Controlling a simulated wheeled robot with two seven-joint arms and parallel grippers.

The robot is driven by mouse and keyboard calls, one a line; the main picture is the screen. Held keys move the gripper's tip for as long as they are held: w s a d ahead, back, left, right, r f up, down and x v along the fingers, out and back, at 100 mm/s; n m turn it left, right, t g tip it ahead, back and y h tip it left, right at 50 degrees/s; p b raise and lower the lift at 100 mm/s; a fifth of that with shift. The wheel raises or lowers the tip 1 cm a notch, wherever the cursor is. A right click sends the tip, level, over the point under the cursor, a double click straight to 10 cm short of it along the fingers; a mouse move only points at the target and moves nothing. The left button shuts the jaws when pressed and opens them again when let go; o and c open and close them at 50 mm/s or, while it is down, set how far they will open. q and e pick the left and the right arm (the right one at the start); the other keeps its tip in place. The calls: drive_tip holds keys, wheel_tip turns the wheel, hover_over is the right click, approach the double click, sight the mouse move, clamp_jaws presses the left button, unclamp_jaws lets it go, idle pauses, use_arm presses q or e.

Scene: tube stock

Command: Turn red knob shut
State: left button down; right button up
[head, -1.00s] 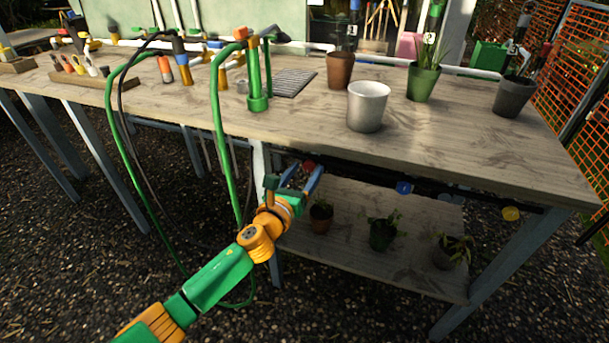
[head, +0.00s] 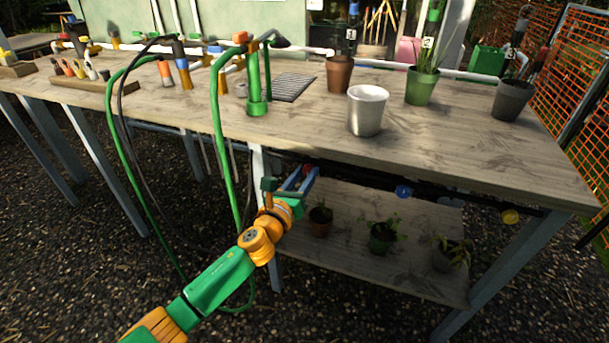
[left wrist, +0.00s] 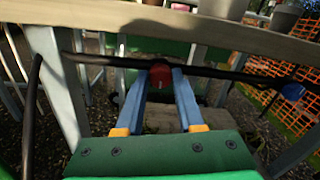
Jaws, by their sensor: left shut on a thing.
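The red knob (left wrist: 160,75) sits on a dark horizontal pipe (left wrist: 100,61) under the bench's front edge. In the left wrist view it is between the tips of my two blue fingers. My left gripper (head: 305,175) is shut on it, and the gripper also shows in the left wrist view (left wrist: 160,82). In the head view the fingers and the bench edge largely hide the knob. My right gripper is not in view.
A blue knob (head: 403,191) and a yellow knob (head: 510,216) sit farther right along the pipe. The wooden bench top (head: 300,120) overhangs the gripper. A lower shelf (head: 345,258) holds several potted plants. A green hose (head: 223,150) hangs left of the gripper.

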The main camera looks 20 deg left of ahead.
use_arm(q)
drive_tip(key=n, duration=0.5)
drive_tip(key=shift+f, duration=0.1)
drive_tip(key=n, duration=0.4)
drive_tip(key=shift+n, duration=0.4)
drive_tip(key=n, duration=0.4)
drive_tip(key=shift+n+t+y, duration=0.3)
drive_tip(key=shift+n, duration=0.1)
drive_tip(key=n, duration=0.4)
drive_tip(key=shift+d+n, duration=0.1)
drive_tip(key=shift+n, duration=0.3)
drive_tip(key=n+y+p, duration=0.1)
drive_tip(key=n, duration=0.3)
drive_tip(key=shift+n, duration=0.4)
drive_tip(key=n+p, duration=0.1)
drive_tip(key=n, duration=0.2)
drive_tip(key=shift+n+p, duration=0.35)
drive_tip(key=shift+n, duration=0.05)
drive_tip(key=n+p, duration=0.1)
drive_tip(key=n, duration=0.3)
drive_tip(key=shift+d+p, duration=0.1)
drive_tip(key=shift+p, duration=0.25)
drive_tip(key=shift+n+p, duration=0.55)
drive_tip(key=shift+n, duration=1.65)
